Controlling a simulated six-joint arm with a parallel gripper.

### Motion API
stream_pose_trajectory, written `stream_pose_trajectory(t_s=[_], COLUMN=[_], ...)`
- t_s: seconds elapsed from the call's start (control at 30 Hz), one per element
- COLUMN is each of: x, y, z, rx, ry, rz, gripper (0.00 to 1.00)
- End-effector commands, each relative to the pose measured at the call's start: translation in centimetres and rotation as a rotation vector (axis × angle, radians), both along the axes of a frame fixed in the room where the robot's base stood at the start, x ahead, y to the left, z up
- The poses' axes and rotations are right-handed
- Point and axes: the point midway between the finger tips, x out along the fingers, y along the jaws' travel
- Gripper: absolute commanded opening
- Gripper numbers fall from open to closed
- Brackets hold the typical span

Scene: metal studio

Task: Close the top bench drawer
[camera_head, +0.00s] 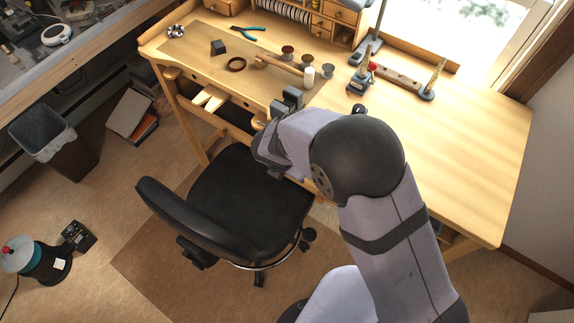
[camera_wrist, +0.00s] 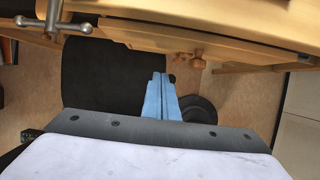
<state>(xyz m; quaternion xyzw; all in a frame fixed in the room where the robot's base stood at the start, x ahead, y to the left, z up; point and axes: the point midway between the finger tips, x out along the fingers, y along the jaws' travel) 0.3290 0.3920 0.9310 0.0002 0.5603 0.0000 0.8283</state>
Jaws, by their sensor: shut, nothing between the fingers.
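The wooden workbench (camera_head: 470,150) fills the upper right of the head view. Below its front edge, left of my arm, a wooden drawer or tray (camera_head: 228,127) shows, partly hidden by my arm and the chair. In the wrist view, a long wooden front (camera_wrist: 150,38) runs under the bench top (camera_wrist: 220,10), with a dark strip along it; how far it stands out cannot be told. My gripper (camera_wrist: 160,80) shows in the wrist view as two blue fingers, shut and empty, pointing toward the bench underside. In the head view my arm hides the fingers.
A black office chair (camera_head: 250,190) stands close in front of the bench, left of my arm. A metal vise (camera_head: 288,101) sits at the bench edge; its handle (camera_wrist: 55,25) shows in the wrist view. A bin (camera_head: 55,140) stands at left.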

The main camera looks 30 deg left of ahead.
Motion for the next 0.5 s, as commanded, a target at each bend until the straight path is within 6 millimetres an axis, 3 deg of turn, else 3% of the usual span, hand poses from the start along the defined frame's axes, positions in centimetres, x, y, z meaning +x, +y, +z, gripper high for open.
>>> stream_pose_trajectory(t_s=[0.2,0.5], x=[-1.3,-2.4], y=[0.1,0.0], z=[3.3,5.9], rx=[0.003,0.001], ry=[-0.001,0.0], rz=[0.0,0.0], gripper=[0.0,0.0])
